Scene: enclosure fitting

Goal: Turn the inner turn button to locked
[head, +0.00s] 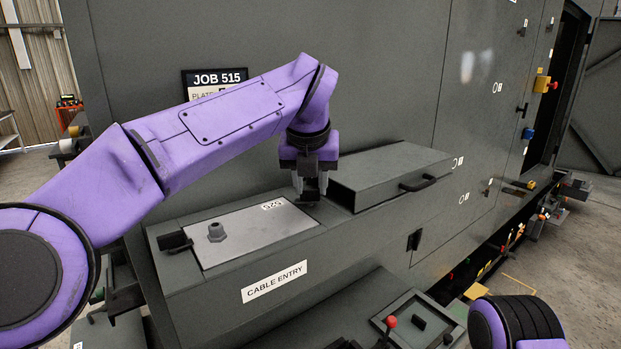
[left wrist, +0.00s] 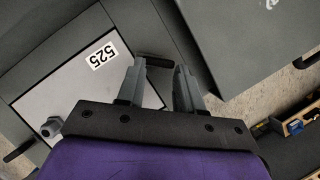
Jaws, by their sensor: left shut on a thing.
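The light grey plate (head: 255,236) marked 525 lies on the cable entry ledge, with a grey fitting (head: 216,232) on it; the plate also shows in the left wrist view (left wrist: 72,88). The dark inner turn button (left wrist: 156,61) is at the plate's right end, close to the raised box. My left gripper (head: 309,188) comes down from above and is shut on this button, with one finger on each side. The fingers hide part of it, so I cannot tell its exact angle. The dark outer turn button (head: 175,240) is at the plate's left end. My right gripper is out of view.
A raised dark box (head: 390,176) with a black handle (head: 418,184) stands just right of my left gripper. The tall grey enclosure wall (head: 390,80) rises behind. A lower panel with a red-knobbed lever (head: 390,321) is in front.

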